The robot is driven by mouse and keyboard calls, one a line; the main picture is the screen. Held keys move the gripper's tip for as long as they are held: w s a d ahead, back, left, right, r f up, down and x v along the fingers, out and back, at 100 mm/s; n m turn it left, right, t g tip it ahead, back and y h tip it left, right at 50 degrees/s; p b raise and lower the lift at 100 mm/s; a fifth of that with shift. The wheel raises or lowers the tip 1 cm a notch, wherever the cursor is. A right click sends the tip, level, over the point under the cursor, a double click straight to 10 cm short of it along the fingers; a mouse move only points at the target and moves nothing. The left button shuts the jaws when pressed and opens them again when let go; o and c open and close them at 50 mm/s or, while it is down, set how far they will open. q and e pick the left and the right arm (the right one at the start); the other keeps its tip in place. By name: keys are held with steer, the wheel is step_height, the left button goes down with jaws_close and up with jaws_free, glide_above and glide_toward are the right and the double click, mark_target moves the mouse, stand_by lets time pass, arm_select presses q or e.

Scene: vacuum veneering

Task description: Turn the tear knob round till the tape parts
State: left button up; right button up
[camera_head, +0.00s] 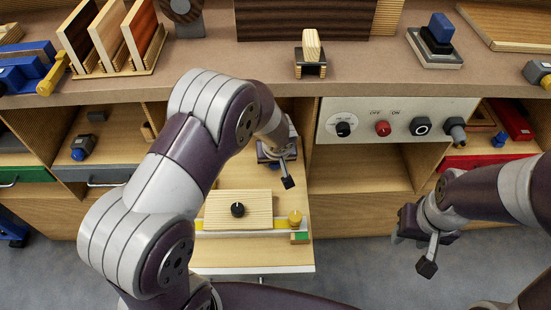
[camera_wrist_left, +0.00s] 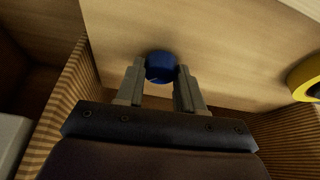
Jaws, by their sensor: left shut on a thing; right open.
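A round blue knob (camera_wrist_left: 160,64) stands on a pale wood surface in the left wrist view. My left gripper (camera_wrist_left: 160,77) is shut on it, one finger on each side. In the head view my left gripper (camera_head: 274,160) is at the back of the pulled-out wooden board (camera_head: 255,256), and a little blue shows under it. Which knob is the tear knob cannot be told for sure by its look. My right gripper (camera_head: 403,232) is open and empty, off to the right over the floor.
A control panel (camera_head: 398,120) with a red knob is to the right. The left wrist view shows a yellow ring (camera_wrist_left: 306,78) and ribbed walls near my gripper.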

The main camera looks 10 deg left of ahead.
arm_select(q)
steer(key=shift+r+m+p, duration=0.15)
steer(key=shift+m+p, duration=0.15)
steer(key=shift+m, duration=0.2)
steer(key=m+h+p, duration=0.1)
steer(key=m+p, duration=0.1)
steer(key=p, duration=0.2)
steer(key=m+h+p, duration=0.1)
steer(key=m+p, duration=0.2)
steer(key=p, duration=0.1)
steer(key=m+h+p, duration=0.1)
steer(key=m+p, duration=0.1)
steer(key=p, duration=0.3)
steer(key=shift+a+r+m, duration=0.15)
steer(key=shift+a+m, duration=0.1)
steer(key=shift+m, duration=0.05)
steer(key=shift+f+m+h+p, duration=0.3)
steer(key=shift+m+p, duration=0.2)
steer(key=shift+p, duration=0.2)
steer(key=o, duration=1)
steer(key=p+v, duration=0.3)
steer(key=v, duration=0.9)
steer(key=shift+a+r, duration=0.1)
steer(key=shift+r, duration=0.25)
